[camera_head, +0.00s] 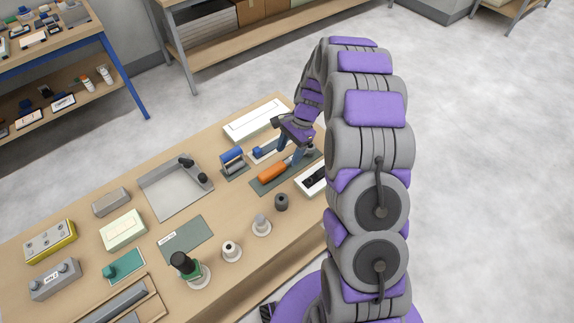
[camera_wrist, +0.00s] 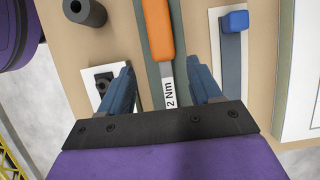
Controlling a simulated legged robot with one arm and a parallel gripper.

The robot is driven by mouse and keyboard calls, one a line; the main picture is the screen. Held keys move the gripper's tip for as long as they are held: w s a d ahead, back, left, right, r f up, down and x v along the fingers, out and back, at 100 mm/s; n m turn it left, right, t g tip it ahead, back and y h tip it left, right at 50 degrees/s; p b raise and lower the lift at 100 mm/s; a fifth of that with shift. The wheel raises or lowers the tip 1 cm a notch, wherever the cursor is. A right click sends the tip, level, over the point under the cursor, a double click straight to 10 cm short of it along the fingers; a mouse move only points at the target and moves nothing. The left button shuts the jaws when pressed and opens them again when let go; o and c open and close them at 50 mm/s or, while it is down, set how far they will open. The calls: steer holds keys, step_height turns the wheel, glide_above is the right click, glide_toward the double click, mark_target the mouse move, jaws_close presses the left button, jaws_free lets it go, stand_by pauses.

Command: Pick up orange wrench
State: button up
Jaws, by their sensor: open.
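The orange wrench (camera_head: 272,173) lies on a grey-green mat (camera_head: 262,188) on the wooden table. In the wrist view its orange handle (camera_wrist: 157,30) points to the top, and its pale shaft, marked "2 Nm", runs down between my fingers. My gripper (camera_head: 290,154) is open above the wrench, and it also shows in the wrist view (camera_wrist: 162,78) with one blue finger on each side of the shaft. Nothing is held. The lower end of the shaft is hidden behind my gripper's body. I cannot tell the exact height of the fingertips above the mat.
A blue-handled tool (camera_head: 232,157) lies left of the wrench. A white tray with a black part (camera_head: 311,181) is on its right. A dark cylinder (camera_head: 281,202) stands in front. A white box (camera_head: 253,121) lies behind. Blocks and a grey tray (camera_head: 168,196) fill the table's left.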

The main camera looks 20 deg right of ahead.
mark_target(281, 163)
steer(key=shift+s+a+f, duration=0.15)
steer(key=shift+a+f, duration=0.55)
steer(key=shift+a, duration=0.35)
steer(key=shift+a+f+b, duration=0.2)
steer(key=shift+f+b, duration=0.1)
steer(key=shift+s+a+f+b, duration=0.1)
steer(key=shift+f+b, duration=0.25)
steer(key=shift+f, duration=0.65)
steer(key=shift+s+a+f+b, duration=0.1)
steer(key=shift+f+b, duration=0.25)
steer(key=shift+f, duration=0.6)
steer(key=shift+a, duration=0.2)
steer(key=shift+c, duration=0.3)
steer(key=shift+a, duration=0.2)
steer(key=c, duration=0.3)
steer(key=shift+d, duration=0.25)
jaws_close()
